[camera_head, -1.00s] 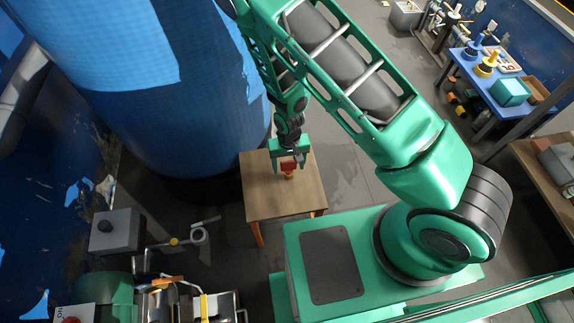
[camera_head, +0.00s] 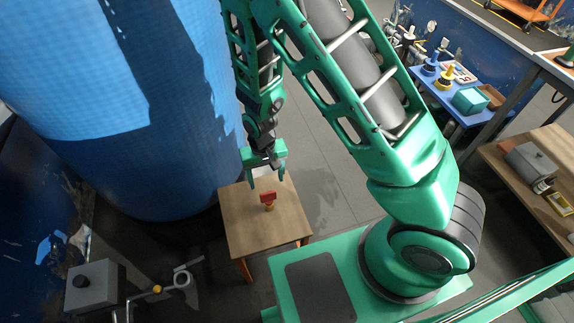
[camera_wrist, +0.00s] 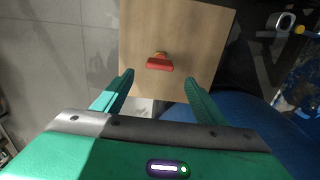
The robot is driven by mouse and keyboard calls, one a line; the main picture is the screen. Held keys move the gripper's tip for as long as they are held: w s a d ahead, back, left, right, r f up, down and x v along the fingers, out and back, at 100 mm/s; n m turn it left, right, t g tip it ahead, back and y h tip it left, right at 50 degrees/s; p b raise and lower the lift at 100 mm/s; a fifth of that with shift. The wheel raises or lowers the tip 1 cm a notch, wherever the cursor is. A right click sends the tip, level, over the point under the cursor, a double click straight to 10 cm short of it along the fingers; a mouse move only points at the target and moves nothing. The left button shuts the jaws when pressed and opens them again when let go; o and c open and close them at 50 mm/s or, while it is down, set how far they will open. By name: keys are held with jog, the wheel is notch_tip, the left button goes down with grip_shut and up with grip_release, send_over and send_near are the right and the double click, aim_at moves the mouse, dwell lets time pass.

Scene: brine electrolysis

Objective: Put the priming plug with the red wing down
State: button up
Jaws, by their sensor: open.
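The priming plug with the red wing (camera_head: 268,198) stands upright on the small wooden table (camera_head: 240,230). Its red wing is on top and an orange-yellow part shows below it. My gripper (camera_head: 267,184) is open and empty above and behind the plug, apart from it. In the wrist view the plug (camera_wrist: 159,62) lies beyond the open fingertips (camera_wrist: 158,78), roughly centred between them, with bare tabletop around it.
A large blue tank (camera_head: 110,110) stands close behind and left of the table. A grey box and pipe fittings (camera_head: 95,285) are at lower left. A blue table (camera_head: 440,95) with several items and a wooden bench (camera_head: 510,170) are at right.

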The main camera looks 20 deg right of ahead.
jog(key=s+d+r+m, duration=0.2)
jog(key=d+r+m, duration=0.1)
jog(key=d+r, duration=1.65)
jog(key=s+d+r+m, duration=0.1)
jog(key=s+d+r, duration=0.4)
jog(key=s, duration=0.5)
jog(key=s+d+r+m, duration=0.2)
jog(key=s+d+r, duration=0.3)
jog(key=s+r, duration=0.3)
jog(key=shift+s+d+r, duration=0.25)
jog(key=shift+s+d, duration=0.15)
jog(key=shift+s, duration=0.65)
jog(key=shift+w+f, duration=0.25)
jog(key=shift+w, duration=0.45)
